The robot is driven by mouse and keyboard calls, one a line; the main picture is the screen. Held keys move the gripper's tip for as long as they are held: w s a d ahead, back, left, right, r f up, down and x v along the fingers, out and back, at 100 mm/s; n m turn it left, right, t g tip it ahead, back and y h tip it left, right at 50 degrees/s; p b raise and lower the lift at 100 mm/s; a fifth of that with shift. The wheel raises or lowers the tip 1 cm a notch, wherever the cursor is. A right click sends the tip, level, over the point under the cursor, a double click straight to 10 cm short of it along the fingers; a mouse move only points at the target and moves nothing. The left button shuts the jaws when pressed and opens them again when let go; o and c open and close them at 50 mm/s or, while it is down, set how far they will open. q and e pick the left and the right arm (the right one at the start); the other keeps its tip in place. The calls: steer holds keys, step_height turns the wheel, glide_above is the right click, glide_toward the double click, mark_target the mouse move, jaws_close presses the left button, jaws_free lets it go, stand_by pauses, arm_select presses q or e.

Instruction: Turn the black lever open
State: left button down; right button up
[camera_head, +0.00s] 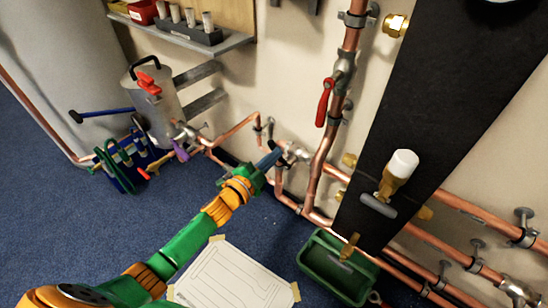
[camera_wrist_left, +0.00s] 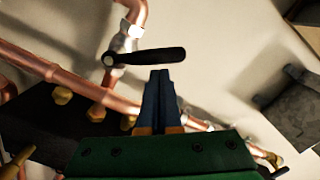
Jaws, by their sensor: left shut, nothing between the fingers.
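In the left wrist view the black lever (camera_wrist_left: 150,56) is a dark tapered handle. It extends to the right from its pivot on a grey valve body (camera_wrist_left: 124,42), roughly crosswise to the copper pipe through the valve. My left gripper (camera_wrist_left: 160,74) is shut and empty, its blue fingertips at the lower edge of the lever's middle. Whether they touch it I cannot tell. In the head view the left gripper (camera_head: 272,158) is beside the grey valve fittings (camera_head: 291,153) low on the wall. The black lever is not clear there. My right gripper is not in view.
A red lever (camera_head: 325,102) hangs on the vertical pipe above. A black panel (camera_head: 430,100) with a white-capped fitting stands to the right. A green bin (camera_head: 335,268) and a taped paper sheet (camera_head: 228,275) lie on the blue floor. A tool caddy (camera_head: 130,165) is at left.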

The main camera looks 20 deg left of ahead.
mark_target(272, 150)
arm_select(q)
steer(key=shift+w+a+n, duration=0.1)
steer(key=shift+a+n, duration=0.2)
steer(key=shift+n, duration=0.3)
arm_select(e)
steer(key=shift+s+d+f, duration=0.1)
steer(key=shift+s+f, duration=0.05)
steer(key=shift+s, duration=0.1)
arm_select(q)
steer(key=shift+a+f, duration=0.1)
steer(key=a+n, duration=0.1)
steer(key=n, duration=0.1)
steer(key=a+f+n, duration=0.1)
steer(key=n, duration=0.1)
steer(key=shift+w+f, duration=0.15)
steer(key=shift+w, duration=0.25)
steer(key=shift+w+a+f+n+h+b, duration=0.15)
steer(key=shift+a+f+n+b, duration=0.25)
steer(key=shift+f+n, duration=0.5)
steer(key=shift+w+a+f+n+h+b, duration=0.15)
steer(key=shift+a+f+n+b, duration=0.25)
steer(key=shift+n, duration=0.8)
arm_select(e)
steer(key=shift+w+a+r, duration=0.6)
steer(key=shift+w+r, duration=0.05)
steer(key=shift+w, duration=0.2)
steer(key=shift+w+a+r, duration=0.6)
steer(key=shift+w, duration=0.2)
arm_select(q)
steer(key=shift+f, duration=0.1)
